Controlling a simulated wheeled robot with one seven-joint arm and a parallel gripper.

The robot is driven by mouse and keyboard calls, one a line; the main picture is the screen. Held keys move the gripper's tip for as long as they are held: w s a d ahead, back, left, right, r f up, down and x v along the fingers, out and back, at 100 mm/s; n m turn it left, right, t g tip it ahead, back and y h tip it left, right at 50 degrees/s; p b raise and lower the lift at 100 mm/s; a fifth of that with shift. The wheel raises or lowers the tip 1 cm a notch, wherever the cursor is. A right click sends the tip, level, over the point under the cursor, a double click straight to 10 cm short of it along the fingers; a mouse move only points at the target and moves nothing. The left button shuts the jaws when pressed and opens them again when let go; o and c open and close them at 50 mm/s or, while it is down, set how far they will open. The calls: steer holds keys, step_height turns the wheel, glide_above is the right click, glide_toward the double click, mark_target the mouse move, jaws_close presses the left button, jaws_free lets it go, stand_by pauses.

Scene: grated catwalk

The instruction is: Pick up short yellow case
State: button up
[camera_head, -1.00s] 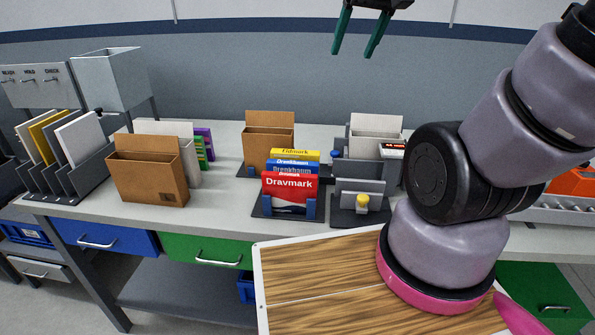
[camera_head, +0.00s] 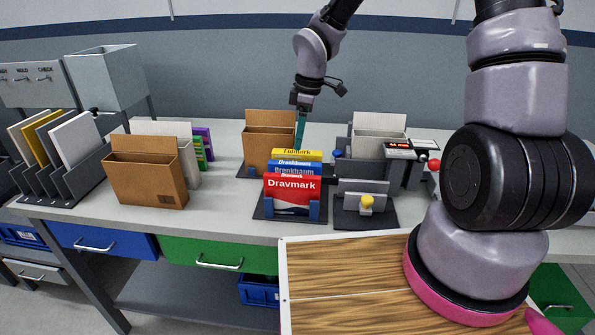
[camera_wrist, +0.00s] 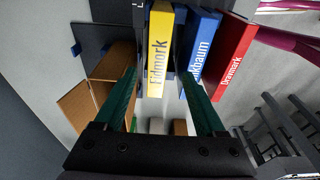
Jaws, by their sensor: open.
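The short yellow case (camera_head: 303,155) is upright at the back of a row of cases on the bench, lettered like "Eidmark". In the wrist view the yellow case (camera_wrist: 158,60) shows its lettered edge between my two green fingers. My gripper (camera_head: 299,147) points down at the top of the yellow case in the head view, where its fingers overlap each other. In the wrist view my gripper (camera_wrist: 160,76) is open, one finger on each side of the case, with gaps visible. Whether the fingertips are below its top edge I cannot tell.
A brown cardboard holder (camera_head: 262,143) is just behind left. A grey device (camera_head: 402,165) with a red knob is to the right.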

steer(key=f, duration=0.6)
steer(key=a+f, duration=0.1)
steer(key=f, duration=0.2)
steer(key=shift+w+a+f, duration=0.1)
steer(key=shift+w+f, duration=0.1)
steer(key=shift+w, duration=0.15)
steer(key=shift+c, duration=0.3)
jaws_close()
